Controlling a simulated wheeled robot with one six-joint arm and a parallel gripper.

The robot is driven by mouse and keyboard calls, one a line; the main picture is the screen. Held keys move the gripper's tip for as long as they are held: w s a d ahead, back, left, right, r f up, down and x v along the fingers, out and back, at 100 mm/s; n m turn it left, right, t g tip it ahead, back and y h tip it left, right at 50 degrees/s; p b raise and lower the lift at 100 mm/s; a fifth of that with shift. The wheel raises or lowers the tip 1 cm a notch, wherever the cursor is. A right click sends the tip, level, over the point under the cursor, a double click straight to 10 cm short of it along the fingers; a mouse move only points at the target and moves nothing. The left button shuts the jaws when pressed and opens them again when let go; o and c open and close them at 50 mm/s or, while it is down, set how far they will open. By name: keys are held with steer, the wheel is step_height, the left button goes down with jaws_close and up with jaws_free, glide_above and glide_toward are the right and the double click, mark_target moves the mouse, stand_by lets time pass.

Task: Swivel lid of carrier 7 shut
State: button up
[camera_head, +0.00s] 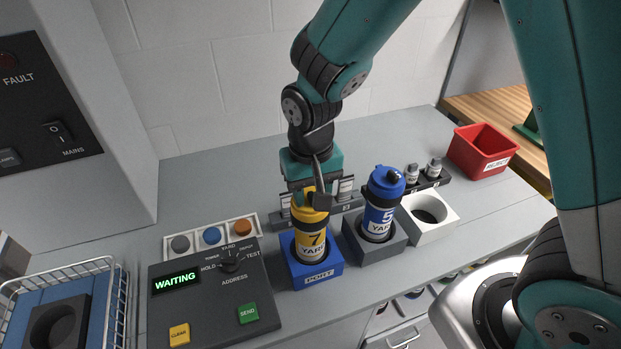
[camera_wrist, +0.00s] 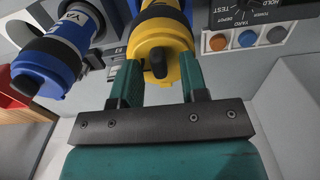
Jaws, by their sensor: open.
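Carrier 7 (camera_head: 311,240) is a yellow cylinder marked 7 and YARD, upright in the blue PORT block (camera_head: 318,277). Its yellow lid (camera_wrist: 160,42), with a black knob (camera_wrist: 157,64), shows in the wrist view; my gripper partly hides it in the head view. I cannot tell how far the lid is swivelled. My gripper (camera_head: 318,190) is at the top of carrier 7. In the wrist view its two green fingers (camera_wrist: 160,82) are apart, one on each side of the knob. Whether they touch the lid is unclear.
Blue carrier 5 (camera_head: 380,212) stands close on the right in a grey block (camera_head: 375,247), also in the wrist view (camera_wrist: 50,62). A white holed block (camera_head: 440,215) and a red bin (camera_head: 482,147) lie further right. A control panel (camera_head: 215,300) reading WAITING is on the left.

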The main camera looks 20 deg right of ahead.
mark_target(311, 193)
step_height(311, 193, up, 17)
steer(key=b, duration=0.2)
steer(key=shift+r+b, duration=0.15)
steer(key=shift+b, duration=0.2)
steer(key=s+f+n+y+b, duration=0.2)
steer(key=s+f+n, duration=0.1)
steer(key=s, duration=0.5)
steer(key=s+f+n+y+b, duration=0.1)
steer(key=s+f+n, duration=0.3)
steer(key=s, duration=0.4)
steer(key=shift+y+b, duration=0.35)
steer(key=shift+y, duration=0.25)
